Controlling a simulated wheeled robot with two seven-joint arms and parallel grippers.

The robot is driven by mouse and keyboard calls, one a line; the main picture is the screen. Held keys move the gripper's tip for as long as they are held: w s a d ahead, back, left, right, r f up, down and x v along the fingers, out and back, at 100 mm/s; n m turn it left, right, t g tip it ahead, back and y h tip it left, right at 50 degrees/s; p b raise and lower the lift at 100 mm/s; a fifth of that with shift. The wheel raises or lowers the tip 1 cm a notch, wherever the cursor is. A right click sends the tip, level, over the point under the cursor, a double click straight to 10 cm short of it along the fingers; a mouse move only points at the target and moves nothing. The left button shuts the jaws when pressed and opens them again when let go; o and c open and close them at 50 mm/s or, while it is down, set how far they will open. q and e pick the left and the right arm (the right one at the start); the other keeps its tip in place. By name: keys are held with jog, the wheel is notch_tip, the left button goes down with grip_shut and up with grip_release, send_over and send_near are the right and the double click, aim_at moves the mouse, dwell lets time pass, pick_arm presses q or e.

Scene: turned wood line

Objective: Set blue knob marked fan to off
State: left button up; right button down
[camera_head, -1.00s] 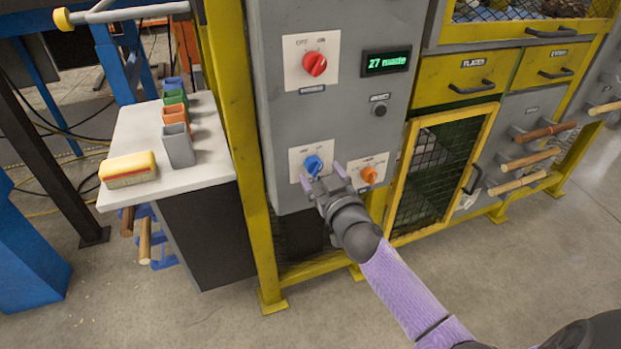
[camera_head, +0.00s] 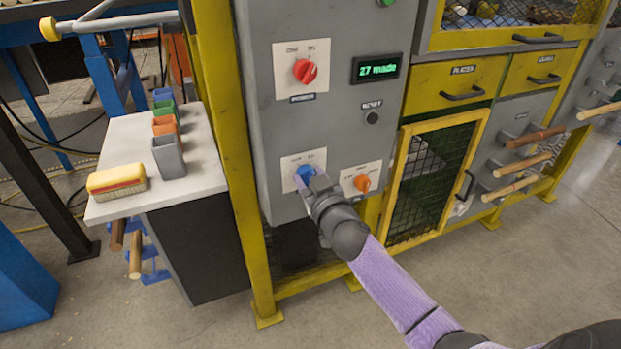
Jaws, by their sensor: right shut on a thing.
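The blue knob (camera_head: 305,174) sits on a pale plate low on the grey control panel (camera_head: 335,115). Its plate lettering is too small to read. My right gripper (camera_head: 308,180) is at the knob, shut on it, and its fingers hide part of the knob, so its pointer cannot be read. My left gripper is not in view.
An orange knob (camera_head: 362,183) is just right of my right gripper. A red knob (camera_head: 305,71), a display reading "27 made" (camera_head: 376,67) and a black button (camera_head: 372,117) are above. A white bench (camera_head: 185,178) with a brush (camera_head: 117,181) and cups stands left. Yellow posts frame the panel.

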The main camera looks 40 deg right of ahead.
pick_arm(q)
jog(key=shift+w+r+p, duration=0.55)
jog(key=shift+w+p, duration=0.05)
jog(key=shift+p, duration=0.1)
pick_arm(e)
jog(key=shift+a+f+n, duration=0.1)
jog(key=shift+n, duration=2.9)
jog(key=shift+a+f+n, duration=0.1)
jog(key=shift+n, duration=2.9)
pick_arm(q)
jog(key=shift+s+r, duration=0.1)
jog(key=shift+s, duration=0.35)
pick_arm(e)
jog(key=shift+c, duration=0.9)
grip_release()
